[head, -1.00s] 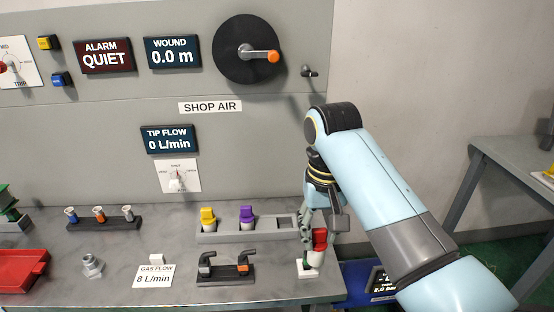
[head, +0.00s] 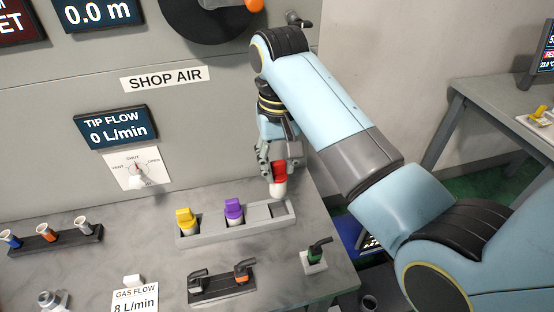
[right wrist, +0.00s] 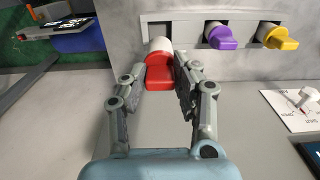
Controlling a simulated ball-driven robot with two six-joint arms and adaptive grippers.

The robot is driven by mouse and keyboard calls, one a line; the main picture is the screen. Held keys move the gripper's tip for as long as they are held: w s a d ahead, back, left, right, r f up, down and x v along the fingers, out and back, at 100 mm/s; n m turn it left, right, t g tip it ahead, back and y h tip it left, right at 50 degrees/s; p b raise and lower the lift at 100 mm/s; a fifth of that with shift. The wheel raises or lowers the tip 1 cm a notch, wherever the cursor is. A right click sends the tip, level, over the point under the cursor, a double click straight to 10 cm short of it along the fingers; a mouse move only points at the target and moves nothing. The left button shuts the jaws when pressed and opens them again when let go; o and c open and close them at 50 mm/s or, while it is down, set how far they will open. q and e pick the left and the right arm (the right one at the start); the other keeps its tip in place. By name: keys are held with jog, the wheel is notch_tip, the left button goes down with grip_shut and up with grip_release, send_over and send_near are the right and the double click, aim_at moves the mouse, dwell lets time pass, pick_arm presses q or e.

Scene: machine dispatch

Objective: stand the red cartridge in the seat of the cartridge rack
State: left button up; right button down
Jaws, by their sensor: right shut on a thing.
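The red cartridge (head: 279,178) has a red top and a white lower body. My right gripper (head: 279,164) is shut on its red top and holds it roughly upright. The cartridge is at the right end of the grey cartridge rack (head: 212,235), by the empty seat (head: 279,210). In the right wrist view, the cartridge (right wrist: 159,72) is between the fingers (right wrist: 161,78), close to the rack (right wrist: 186,31). Its white end hides part of the rack there, and I cannot tell whether it touches it. My left gripper is not in view.
A yellow cartridge (head: 187,219) and a purple cartridge (head: 234,210) stand in the rack's other seats. The grey panel wall rises behind.

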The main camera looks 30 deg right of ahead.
aim_at(279, 175)
notch_tip(279, 175, down, 2)
jog(key=shift+s+f+b, duration=0.1)
jog(key=shift+f+b, duration=0.1)
jog(key=shift+b, duration=0.1)
jog(key=shift+f, duration=0.95)
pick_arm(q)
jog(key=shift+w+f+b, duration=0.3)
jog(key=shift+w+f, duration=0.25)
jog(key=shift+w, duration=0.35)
pick_arm(e)
jog(key=shift+f, duration=0.25)
pick_arm(q)
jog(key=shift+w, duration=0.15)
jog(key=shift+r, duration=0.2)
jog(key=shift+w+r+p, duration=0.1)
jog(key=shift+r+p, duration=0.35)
jog(key=shift+p, duration=0.15)
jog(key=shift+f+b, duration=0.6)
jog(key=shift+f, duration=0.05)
pick_arm(e)
jog(key=shift+f, duration=1.85)
